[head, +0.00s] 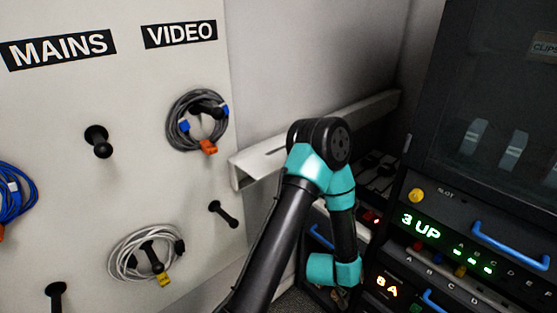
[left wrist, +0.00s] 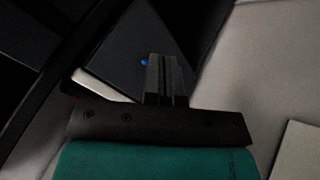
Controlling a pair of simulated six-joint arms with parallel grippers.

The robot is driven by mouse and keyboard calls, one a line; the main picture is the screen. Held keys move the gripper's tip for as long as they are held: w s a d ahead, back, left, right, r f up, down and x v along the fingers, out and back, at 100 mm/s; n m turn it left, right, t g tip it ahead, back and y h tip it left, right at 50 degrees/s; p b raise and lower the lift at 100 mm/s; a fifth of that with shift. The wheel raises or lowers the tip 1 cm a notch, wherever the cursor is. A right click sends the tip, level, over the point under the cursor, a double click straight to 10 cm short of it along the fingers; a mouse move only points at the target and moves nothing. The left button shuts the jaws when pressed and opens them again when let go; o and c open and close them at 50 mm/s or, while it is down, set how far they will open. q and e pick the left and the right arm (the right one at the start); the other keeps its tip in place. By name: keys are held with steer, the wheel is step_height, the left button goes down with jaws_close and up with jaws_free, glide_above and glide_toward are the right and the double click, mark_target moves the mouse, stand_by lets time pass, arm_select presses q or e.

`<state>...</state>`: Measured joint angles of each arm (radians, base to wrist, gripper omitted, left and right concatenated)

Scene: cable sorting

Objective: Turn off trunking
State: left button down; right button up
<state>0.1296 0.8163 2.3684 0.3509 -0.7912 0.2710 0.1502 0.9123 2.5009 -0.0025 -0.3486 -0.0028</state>
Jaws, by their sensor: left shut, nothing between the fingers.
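A pale, long channel that looks like trunking (head: 375,108) runs along the wall behind my arm. Its near end is open, and part of its length is hidden by my arm's elbow. I cannot make out a switch on it. My left arm rises from the bottom of the head view and bends down past the channel. Its gripper end is low beside the rack and hardly shows there. In the left wrist view my left gripper (left wrist: 165,66) is shut and empty, with dark and grey surfaces beyond it. My right gripper is not in view.
A black rack (head: 460,205) with green and amber displays, coloured buttons and blue handles (head: 510,246) stands at the right. A white board with black pegs holds coiled cables (head: 180,122) under MAINS and VIDEO labels (head: 180,34). Dark equipment fills the gap behind my arm.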

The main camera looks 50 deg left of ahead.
arm_select(q)
steer(key=w+a+r+n+t+y, duration=0.1)
steer(key=w+a+r+n+y, duration=0.2)
steer(key=a+r+n+y, duration=0.4)
steer(key=w+a+r+n+t+y, duration=0.15)
steer(key=a+r+n+y, duration=0.3)
steer(key=r, duration=0.45)
steer(key=s+a+r+n+g+y, duration=0.2)
steer(key=s+r+n+g+y, duration=0.1)
steer(key=r+n+g, duration=0.2)
steer(key=s+a+r+n+g+y, duration=0.2)
steer(key=s+r+n+g+y, duration=0.1)
steer(key=r+n, duration=0.6)
steer(key=shift+n+g+y, duration=0.55)
steer(key=shift+g+y, duration=0.1)
steer(key=shift+g, duration=0.6)
steer(key=shift+a, duration=0.1)
steer(key=a+r, duration=0.1)
steer(key=a, duration=1.2)
steer(key=shift+a+r, duration=0.3)
steer(key=shift+s, duration=0.1)
